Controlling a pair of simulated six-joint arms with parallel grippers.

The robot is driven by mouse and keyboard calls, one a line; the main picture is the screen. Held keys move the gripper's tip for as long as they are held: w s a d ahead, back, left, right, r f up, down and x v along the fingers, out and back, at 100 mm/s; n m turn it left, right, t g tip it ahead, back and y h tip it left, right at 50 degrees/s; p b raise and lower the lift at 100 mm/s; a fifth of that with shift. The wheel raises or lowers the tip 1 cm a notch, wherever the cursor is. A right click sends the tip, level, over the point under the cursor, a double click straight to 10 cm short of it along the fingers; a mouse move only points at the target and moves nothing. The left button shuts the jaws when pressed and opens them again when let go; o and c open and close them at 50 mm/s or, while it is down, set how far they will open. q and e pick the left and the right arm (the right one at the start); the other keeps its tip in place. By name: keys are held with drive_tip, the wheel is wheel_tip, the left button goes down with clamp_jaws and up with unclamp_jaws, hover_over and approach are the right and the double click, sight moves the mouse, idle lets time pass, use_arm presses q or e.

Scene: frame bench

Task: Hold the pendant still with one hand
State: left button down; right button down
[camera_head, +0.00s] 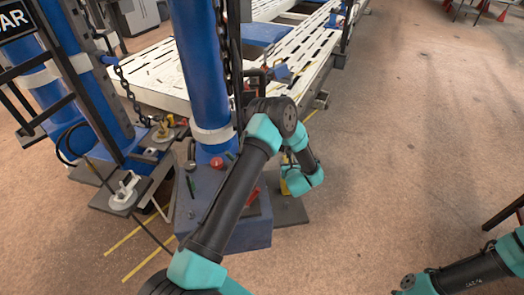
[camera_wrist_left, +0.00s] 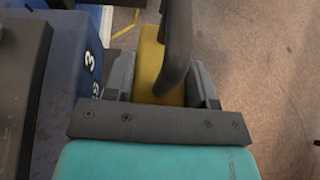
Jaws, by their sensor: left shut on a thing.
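The yellow pendant (camera_wrist_left: 149,60) is between the two grey fingers of my left gripper (camera_wrist_left: 162,84) in the left wrist view. The gripper is shut on it. A thick dark cable (camera_wrist_left: 178,45) passes in front of the pendant and hides part of it. In the head view only a small yellow bit of the pendant (camera_head: 284,187) shows beside my teal left wrist, low by the blue column's base. My right arm shows at the bottom right, but its gripper is out of view.
A blue column (camera_head: 200,70) with a hanging chain (camera_head: 222,45) stands close to my left arm. Its blue base (camera_head: 235,235) holds small tools and a red button (camera_head: 217,163). A white slotted frame bench (camera_head: 290,50) lies behind. The floor (camera_head: 420,130) to the right is clear.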

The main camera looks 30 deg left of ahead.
idle(0.4)
use_arm(q)
drive_tip(key=shift+c, duration=1.8)
unclamp_jaws()
drive_tip(key=v, duration=1.2)
